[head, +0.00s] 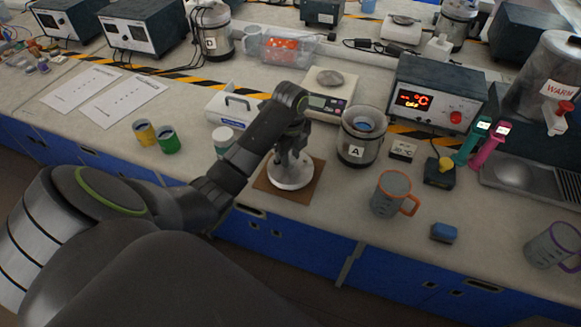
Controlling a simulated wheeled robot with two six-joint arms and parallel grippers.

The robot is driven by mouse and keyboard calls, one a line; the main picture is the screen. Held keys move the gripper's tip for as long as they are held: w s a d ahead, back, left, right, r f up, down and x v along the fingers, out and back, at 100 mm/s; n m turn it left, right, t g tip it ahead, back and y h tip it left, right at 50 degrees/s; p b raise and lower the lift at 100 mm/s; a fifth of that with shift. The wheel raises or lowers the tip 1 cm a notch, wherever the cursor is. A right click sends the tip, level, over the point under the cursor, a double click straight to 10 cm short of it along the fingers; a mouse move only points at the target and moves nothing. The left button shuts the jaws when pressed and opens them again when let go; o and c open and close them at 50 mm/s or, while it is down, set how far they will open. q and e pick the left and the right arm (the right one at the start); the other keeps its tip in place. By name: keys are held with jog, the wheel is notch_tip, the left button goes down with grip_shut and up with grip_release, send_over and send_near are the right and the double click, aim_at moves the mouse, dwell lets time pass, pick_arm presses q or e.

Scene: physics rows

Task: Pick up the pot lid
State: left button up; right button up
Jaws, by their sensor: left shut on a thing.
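The pot lid (291,181) is a pale grey round disc over a brown square board (269,187) near the front edge of the bench. My left gripper (290,158) points down at its middle from above and is shut on the lid; the fingers hide its handle. I cannot tell whether the lid rests on the board or is slightly above it. A metal pot marked A (357,152) stands just right of the lid, with its top open and something blue inside. My right gripper is not in view.
A scale (329,103) and a heater box with a red display (440,95) stand behind. An orange-rimmed mug (390,195), a blue block (444,232) and a purple-handled mug (552,246) are to the right. Yellow (145,133) and green (168,140) cups are left.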

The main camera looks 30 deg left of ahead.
pick_arm(q)
grip_shut()
jog(key=shift+r, duration=0.1)
